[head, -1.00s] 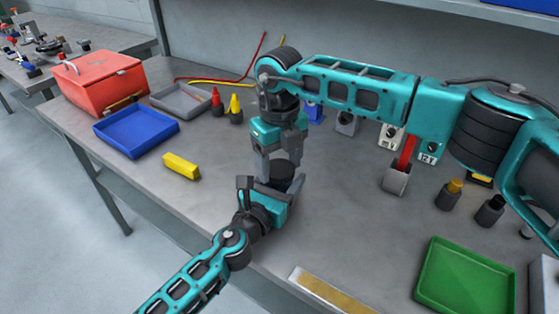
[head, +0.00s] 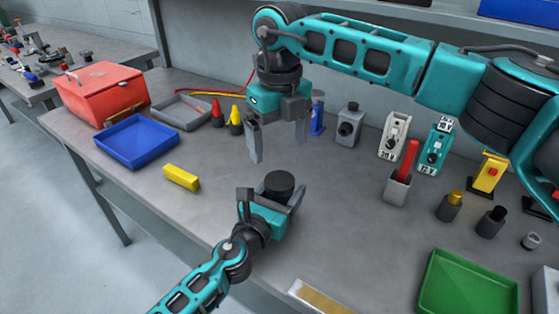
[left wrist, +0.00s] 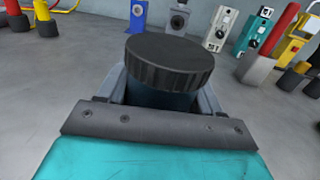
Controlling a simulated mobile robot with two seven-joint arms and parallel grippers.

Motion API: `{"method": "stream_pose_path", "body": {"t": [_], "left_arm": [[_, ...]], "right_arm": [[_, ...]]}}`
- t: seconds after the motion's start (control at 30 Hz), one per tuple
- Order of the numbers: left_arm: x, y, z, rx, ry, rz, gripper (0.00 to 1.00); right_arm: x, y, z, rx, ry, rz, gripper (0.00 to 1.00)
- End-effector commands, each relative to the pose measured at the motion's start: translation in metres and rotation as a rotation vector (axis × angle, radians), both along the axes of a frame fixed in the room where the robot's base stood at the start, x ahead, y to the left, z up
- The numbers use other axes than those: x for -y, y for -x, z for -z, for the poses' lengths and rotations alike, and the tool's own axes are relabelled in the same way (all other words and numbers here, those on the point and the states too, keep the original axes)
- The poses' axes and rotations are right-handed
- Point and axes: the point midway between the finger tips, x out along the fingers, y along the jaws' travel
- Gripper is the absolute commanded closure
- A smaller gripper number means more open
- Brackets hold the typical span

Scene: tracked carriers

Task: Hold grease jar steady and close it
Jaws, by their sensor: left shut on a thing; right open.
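The grease jar stands on the bench in my left gripper (head: 270,200), which is shut on its body. Its wide black ribbed lid (head: 279,185) sits on top. In the left wrist view the lid (left wrist: 168,62) covers the dark blue jar body (left wrist: 160,97), which shows only in part between the fingers. The lid looks slightly tilted there; I cannot tell how tightly it is on. My right gripper (head: 280,147) is open and empty, fingers pointing down, above and behind the lid and apart from it.
A yellow block (head: 181,178), blue tray (head: 137,141) and red toolbox (head: 102,90) lie to the left. A grey holder with a red stick (head: 397,188) and dark bottles (head: 449,207) stand right. A green tray (head: 468,286) is at front right. Bench around the jar is clear.

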Motion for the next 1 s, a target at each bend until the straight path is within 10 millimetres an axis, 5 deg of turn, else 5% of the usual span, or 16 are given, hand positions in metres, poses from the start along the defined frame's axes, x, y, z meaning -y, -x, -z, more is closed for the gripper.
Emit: {"method": "stream_pose_path", "body": {"t": [0.2, 0.57, 0.6, 0.9, 1.0], "left_arm": [[0.0, 0.0, 0.0, -0.001, 0.0, 0.0, 1.0], [0.0, 0.0, 0.0, -0.001, 0.0, 0.0, 1.0], [0.0, 0.0, 0.0, -0.001, 0.0, 0.0, 0.34], [0.0, 0.0, 0.0, 0.0, 0.0, 0.0, 0.05], [0.0, 0.0, 0.0, 0.0, 0.0, 0.0, 0.05]], "right_arm": [[0.0, 0.0, -0.03, 0.001, 0.001, 0.0, 0.06], [0.0, 0.0, -0.036, -0.001, 0.0, 0.0, 0.06], [0.0, 0.0, -0.036, -0.001, 0.0, 0.0, 0.06], [0.0, 0.0, -0.036, -0.001, 0.0, 0.0, 0.06], [0.0, 0.0, -0.036, -0.001, 0.0, 0.0, 0.06]]}}
